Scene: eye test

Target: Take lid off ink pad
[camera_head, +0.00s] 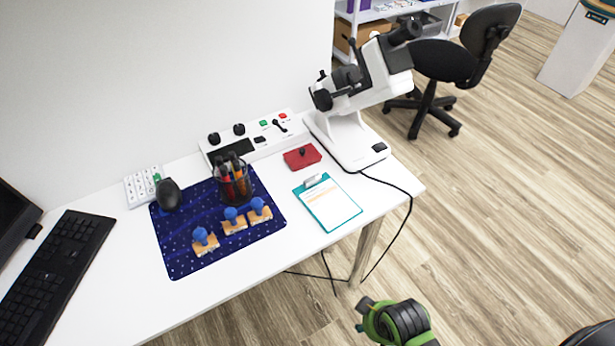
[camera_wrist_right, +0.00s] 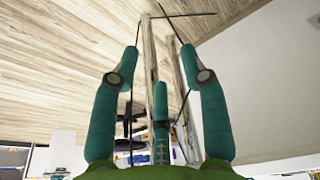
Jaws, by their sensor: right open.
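In the head view, the green and black end of my right arm (camera_head: 397,322) is low, in front of the table's edge and well away from the ink pad. My left gripper is out of view.
A teal clipboard (camera_head: 327,203) lies in front of the ink pad. A white microscope (camera_head: 347,140) stands right of it, its cable over the edge. A control panel (camera_head: 255,138) is behind. The blue mat (camera_head: 185,262) holds three blue-knobbed stamps, a pen cup (camera_head: 233,184) and a mouse.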

